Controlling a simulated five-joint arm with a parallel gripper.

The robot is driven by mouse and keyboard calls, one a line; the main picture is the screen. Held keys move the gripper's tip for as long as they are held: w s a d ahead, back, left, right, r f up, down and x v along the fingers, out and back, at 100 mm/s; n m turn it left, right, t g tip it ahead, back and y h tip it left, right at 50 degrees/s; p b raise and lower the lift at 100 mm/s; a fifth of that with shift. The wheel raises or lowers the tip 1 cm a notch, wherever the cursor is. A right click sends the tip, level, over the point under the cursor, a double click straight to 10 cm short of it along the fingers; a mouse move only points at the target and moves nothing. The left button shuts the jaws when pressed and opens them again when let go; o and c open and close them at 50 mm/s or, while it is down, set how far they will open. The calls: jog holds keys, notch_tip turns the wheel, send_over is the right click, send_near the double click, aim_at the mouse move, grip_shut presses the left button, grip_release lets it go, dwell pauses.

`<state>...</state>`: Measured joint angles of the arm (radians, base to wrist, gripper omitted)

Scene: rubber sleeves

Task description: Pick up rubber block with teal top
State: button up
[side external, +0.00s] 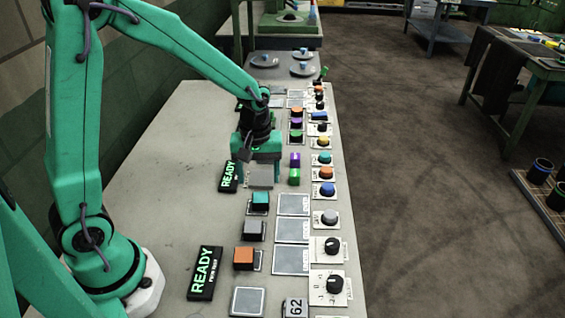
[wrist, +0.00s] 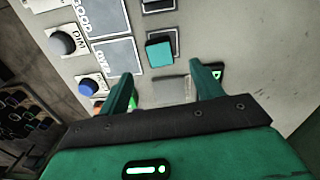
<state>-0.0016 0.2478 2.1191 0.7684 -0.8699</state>
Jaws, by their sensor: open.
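The rubber block with the teal top (side external: 260,199) sits on a small dark-edged pad on the grey bench, in the row nearest my arm. In the wrist view the teal block (wrist: 160,52) stands ahead of my fingertips, a little left of the middle between them. My gripper (side external: 260,173) is open above the bench, behind the teal block in the side view. It also shows in the wrist view (wrist: 166,70), with its fingers apart. A grey square pad (wrist: 172,90) shows between the fingers. I see no block held, and the teal block is apart from both fingers.
A grey block (side external: 254,230) and an orange block (side external: 244,257) stand in the same row, nearer the side camera. Grey panels (side external: 292,204) and knobs, including a blue one (side external: 326,189), line the right. READY signs (side external: 205,272) lie left. Purple (side external: 295,159) and green blocks stand right of my gripper.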

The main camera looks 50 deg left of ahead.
aim_at(261, 197)
jog(key=shift+w+f, duration=0.1)
jog(key=shift+f, duration=0.15)
jog(key=shift+f, duration=1.3)
jog(key=shift+f, duration=0.1)
jog(key=shift+f, duration=2.45)
jog(key=shift+w, duration=0.1)
jog(key=c, duration=1.1)
jog(key=shift+o, duration=0.2)
jog(key=shift+r, duration=0.1)
